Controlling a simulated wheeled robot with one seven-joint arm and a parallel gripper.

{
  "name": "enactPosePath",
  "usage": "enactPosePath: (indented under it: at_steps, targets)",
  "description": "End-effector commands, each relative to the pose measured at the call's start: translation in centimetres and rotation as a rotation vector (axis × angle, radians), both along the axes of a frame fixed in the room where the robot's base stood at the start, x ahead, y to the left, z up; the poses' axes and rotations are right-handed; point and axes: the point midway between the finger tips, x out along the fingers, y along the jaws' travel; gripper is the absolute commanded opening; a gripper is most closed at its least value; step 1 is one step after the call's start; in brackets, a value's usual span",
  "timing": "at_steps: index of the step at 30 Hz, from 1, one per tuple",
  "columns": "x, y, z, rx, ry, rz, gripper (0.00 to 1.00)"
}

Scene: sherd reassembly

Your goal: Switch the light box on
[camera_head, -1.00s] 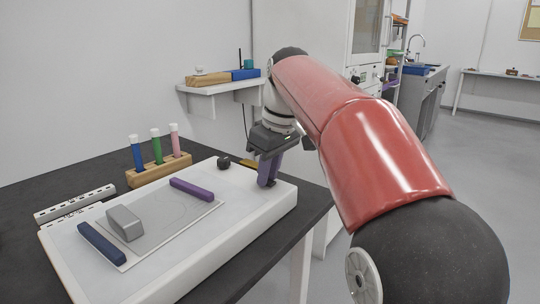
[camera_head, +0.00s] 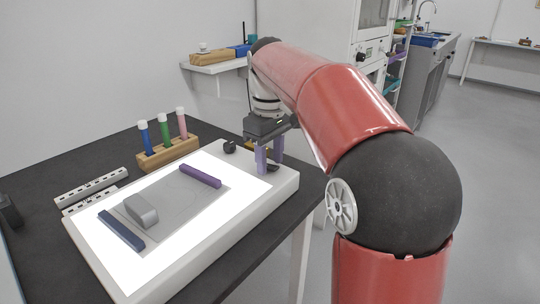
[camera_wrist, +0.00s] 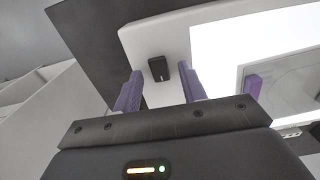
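The light box (camera_head: 245,208) is a white slab on the dark table, and its top panel (camera_head: 112,262) glows bright white. A small black rocker switch (camera_wrist: 158,68) sits on the box's white border in the wrist view. My gripper (camera_head: 269,164) is over the box's right end, its purple fingers apart with nothing held. In the wrist view my gripper (camera_wrist: 160,82) has the switch ahead of and between its fingertips. I cannot tell whether a finger touches the box.
On the panel lie a grey sheet (camera_head: 180,211) with a grey block (camera_head: 141,210), a purple bar (camera_head: 200,176) and a navy bar (camera_head: 121,230). A white slotted strip (camera_head: 91,187) lies left.

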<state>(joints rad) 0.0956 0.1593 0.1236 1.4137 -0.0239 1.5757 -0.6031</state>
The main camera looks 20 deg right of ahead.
Motion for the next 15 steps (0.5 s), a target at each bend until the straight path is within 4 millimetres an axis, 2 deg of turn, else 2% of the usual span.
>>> enactPosePath:
  at_steps: [9,15]
  targets:
    - [0.0,0.0,0.3,0.001,-0.001,0.000,0.42]
    - [0.1,0.0,3.2,0.000,-0.004,0.000,0.42]
